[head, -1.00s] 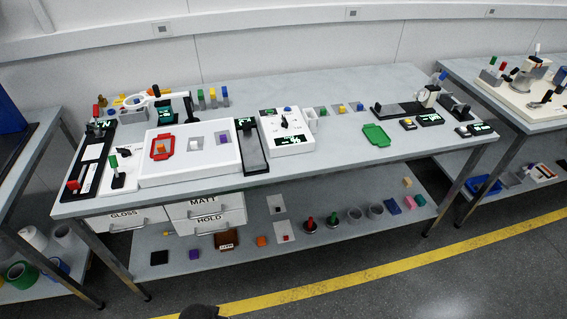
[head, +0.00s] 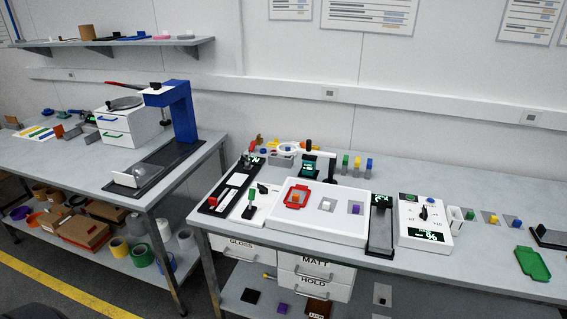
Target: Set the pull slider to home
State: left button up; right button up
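A long black track (head: 223,208) with a pale strip lies at the left end of the middle bench, running front to back. A small red knob (head: 212,201) sits near its front end, and a small lit display (head: 256,160) is near its back end. Another black strip (head: 381,236) with a lit display at its back stands right of the white lightbox tray. No readable label shows which of these is the pull slider. The display digits are too small to read. Neither of my grippers is in view.
A white tray (head: 330,222) holds a red frame and small blocks. A white panel (head: 424,222) with a dial stands to the right, with a green tray (head: 532,263) beyond. A left bench carries a blue stand (head: 181,112). A floor gap separates the benches.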

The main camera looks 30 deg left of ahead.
aim_at(214, 201)
jog(key=u, duration=1.25)
